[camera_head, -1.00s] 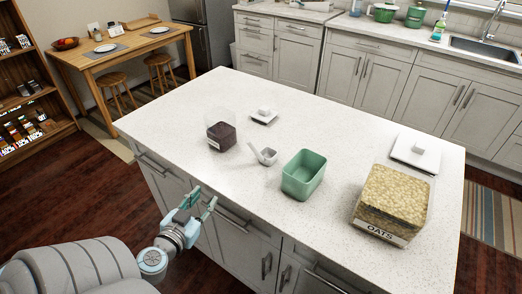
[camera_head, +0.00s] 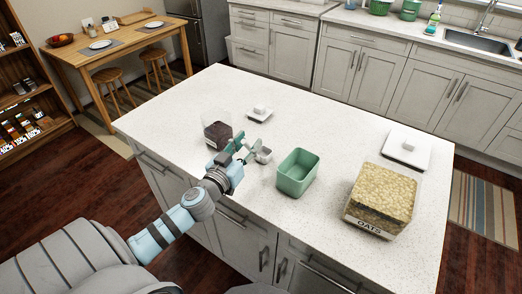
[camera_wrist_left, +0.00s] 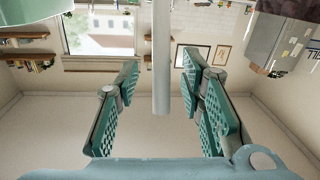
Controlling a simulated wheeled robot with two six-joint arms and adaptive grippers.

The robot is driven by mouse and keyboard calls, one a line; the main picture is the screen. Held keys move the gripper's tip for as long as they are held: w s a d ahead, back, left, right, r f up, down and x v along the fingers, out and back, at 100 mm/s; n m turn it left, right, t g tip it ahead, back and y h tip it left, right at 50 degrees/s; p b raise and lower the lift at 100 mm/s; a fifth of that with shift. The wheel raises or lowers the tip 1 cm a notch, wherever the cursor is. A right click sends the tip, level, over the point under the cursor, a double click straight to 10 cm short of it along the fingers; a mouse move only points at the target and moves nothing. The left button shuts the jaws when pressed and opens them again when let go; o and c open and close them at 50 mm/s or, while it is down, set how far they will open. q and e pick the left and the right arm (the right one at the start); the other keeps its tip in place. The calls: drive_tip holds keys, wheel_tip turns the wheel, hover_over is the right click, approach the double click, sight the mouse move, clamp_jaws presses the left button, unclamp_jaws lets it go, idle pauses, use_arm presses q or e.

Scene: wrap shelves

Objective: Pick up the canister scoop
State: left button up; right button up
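The scoop (camera_head: 264,155) lies on the white island counter, left of a green open container (camera_head: 291,184). Its small grey cup shows in the head view, with its handle mostly hidden by my left gripper (camera_head: 243,149). In the left wrist view, a pale straight bar, apparently the scoop's handle (camera_wrist_left: 161,60), stands between the two green-padded fingers of my left gripper (camera_wrist_left: 161,85). The fingers are apart, with a gap on both sides of the bar. My right gripper is not in view.
A clear canister with dark contents (camera_head: 217,133) stands close behind the left gripper. A white lid (camera_head: 259,114) lies behind it. A large oats canister (camera_head: 381,200) and another white lid (camera_head: 407,150) are at the right. The back middle of the counter (camera_head: 310,120) is free.

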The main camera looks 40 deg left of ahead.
use_arm(q)
drive_tip(key=shift+f, duration=0.15)
drive_tip(key=shift+c, duration=0.6)
clamp_jaws()
